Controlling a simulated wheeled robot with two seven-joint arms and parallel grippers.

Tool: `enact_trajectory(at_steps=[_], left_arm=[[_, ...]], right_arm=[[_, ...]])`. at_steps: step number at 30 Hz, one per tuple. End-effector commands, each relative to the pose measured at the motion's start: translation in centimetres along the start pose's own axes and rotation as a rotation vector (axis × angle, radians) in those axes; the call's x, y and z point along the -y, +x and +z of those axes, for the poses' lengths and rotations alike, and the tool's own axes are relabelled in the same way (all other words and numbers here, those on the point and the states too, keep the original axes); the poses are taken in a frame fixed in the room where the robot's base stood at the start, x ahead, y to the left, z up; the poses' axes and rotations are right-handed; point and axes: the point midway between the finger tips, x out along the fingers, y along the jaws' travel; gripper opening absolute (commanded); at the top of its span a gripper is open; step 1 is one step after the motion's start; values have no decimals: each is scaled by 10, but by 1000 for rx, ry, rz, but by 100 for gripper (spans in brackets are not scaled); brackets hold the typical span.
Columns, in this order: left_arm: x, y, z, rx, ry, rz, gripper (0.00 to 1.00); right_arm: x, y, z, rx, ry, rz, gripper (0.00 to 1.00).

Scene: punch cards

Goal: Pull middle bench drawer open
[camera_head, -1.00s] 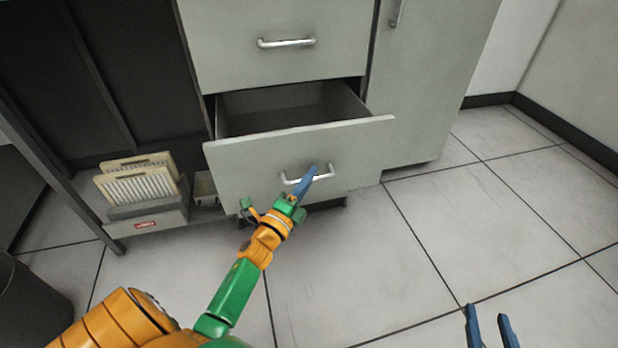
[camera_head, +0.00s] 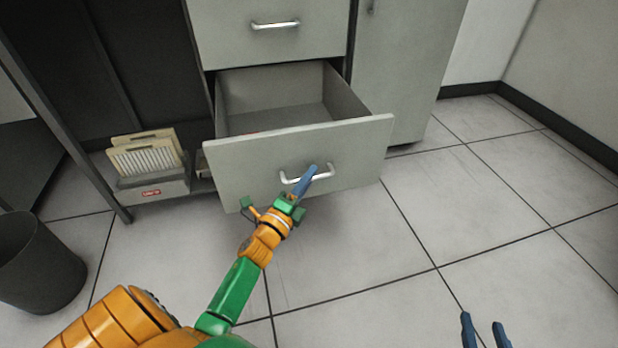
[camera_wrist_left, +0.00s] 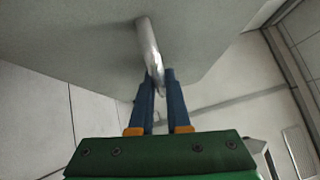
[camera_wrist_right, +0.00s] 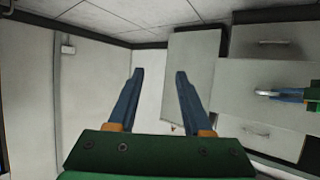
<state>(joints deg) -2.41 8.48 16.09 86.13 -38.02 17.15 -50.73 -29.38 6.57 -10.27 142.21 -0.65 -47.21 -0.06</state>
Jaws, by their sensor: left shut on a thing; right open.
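The grey drawer (camera_head: 240,172) below the upper drawer stands well out of the cabinet, and its inside shows in the head view. Its front carries a silver bar handle (camera_head: 323,174). My left gripper (camera_head: 309,174) is shut on this handle; the left wrist view shows the blue fingers on either side of the handle (camera_wrist_left: 149,48). My right gripper (camera_head: 484,325) is open and empty at the lower right, away from the cabinet. In the right wrist view its fingers (camera_wrist_right: 160,85) are spread with nothing between them.
The upper drawer (camera_head: 310,45) is closed. A cabinet door (camera_head: 405,80) stands to the right. A dark bin (camera_head: 40,265) stands at lower left. The tiled floor (camera_head: 480,200) to the right is clear.

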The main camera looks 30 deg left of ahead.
Motion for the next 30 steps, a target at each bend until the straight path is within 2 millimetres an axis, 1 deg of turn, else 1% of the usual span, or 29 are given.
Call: enact_trajectory(at_steps=[8,9,11,12,19,22,23,26,27,30], left_arm=[[0,0,0,1,-1,0,0],[0,0,0,1,-1,0,23],[0,0,0,1,-1,0,39],[0,0,0,1,-1,0,44],[0,0,0,0,-1,0,44],[0,-4,0,0,-1,1,44],[0,-7,0,0,-2,3,44],[1,-23,0,1,-2,4,44],[1,-30,0,1,-3,4,44],[1,-48,0,1,-2,3,44]], right_arm=[[0,0,-1,-3,0,1,50],[0,0,-1,-3,0,0,50],[0,0,-1,-4,0,0,50],[0,0,-1,-4,0,0,50],[0,0,-1,-5,0,0,50],[0,-1,1,11,1,1,50],[-1,-2,6,39,2,3,50],[-4,-7,30,168,6,9,50],[-4,-10,41,223,8,10,50],[-6,-20,64,344,14,12,50]])
